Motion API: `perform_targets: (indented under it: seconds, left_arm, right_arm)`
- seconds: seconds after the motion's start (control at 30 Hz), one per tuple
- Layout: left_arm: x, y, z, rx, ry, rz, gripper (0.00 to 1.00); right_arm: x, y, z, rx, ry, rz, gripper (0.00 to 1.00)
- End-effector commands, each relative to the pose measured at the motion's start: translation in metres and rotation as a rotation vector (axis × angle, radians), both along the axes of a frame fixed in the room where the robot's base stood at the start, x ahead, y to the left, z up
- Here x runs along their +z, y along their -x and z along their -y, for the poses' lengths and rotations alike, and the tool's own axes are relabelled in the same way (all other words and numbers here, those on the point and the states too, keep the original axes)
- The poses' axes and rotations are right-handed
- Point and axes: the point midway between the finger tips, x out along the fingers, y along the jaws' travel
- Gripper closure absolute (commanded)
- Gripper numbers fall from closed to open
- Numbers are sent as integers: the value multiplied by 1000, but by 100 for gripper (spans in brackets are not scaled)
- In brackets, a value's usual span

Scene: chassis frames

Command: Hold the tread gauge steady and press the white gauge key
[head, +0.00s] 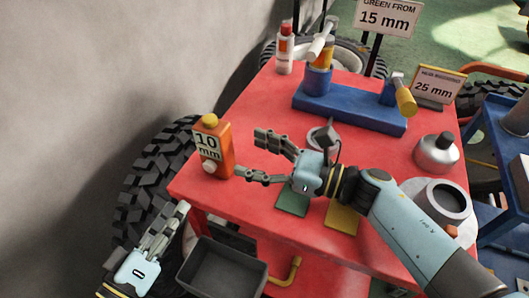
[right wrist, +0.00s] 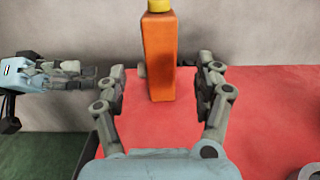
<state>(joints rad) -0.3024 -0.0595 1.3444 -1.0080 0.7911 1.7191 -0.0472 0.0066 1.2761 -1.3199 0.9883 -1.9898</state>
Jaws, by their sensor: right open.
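The orange tread gauge (head: 226,154) stands upright at the table's left corner, with a yellow cap and a "10 mm" display. Its white gauge key (head: 208,167) sticks out low on the display face; in the right wrist view the key (right wrist: 141,71) shows at the gauge's left side. My right gripper (head: 248,156) is open to the right of the gauge, its fingers pointing at it. In the right wrist view the gauge (right wrist: 159,60) stands between the fingers, beyond their tips, apparently untouched. My left gripper (head: 181,212) is shut and empty, below and left of the gauge, apart from the key.
The red table (head: 262,103) holds a blue stand (head: 345,108) with yellow-and-grey tools, a red-and-white bottle (head: 284,50), a grey canister (head: 436,152) and signs reading 15 mm and 25 mm. A dark bin (head: 221,270) is below the front edge. A tyre (head: 150,175) is left of the table.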

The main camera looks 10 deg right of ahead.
Motion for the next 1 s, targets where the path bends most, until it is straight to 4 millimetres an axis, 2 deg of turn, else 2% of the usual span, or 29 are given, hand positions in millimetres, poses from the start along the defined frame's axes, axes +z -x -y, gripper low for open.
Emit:
perform_targets:
  seconds: [0.2, 0.43, 0.6, 0.87, 1.0]
  left_arm:
    - [0, 0, 0, 0, 0, 0, 62]
    - [0, 0, 0, 0, 0, 0, 62]
    - [0, 0, 0, 0, 0, 0, 62]
    - [0, 0, 0, 0, 0, 0, 62]
    - [0, 0, 0, 0, 0, 0, 62]
  right_arm:
    - [1, -26, -35, 0, -2, 1, 31]
    - [1, -47, -63, -1, 0, 2, 31]
    - [1, -53, -72, 0, 4, 3, 31]
    - [1, -54, -73, 0, 4, 3, 31]
    - [1, -54, -73, 0, 4, 3, 46]
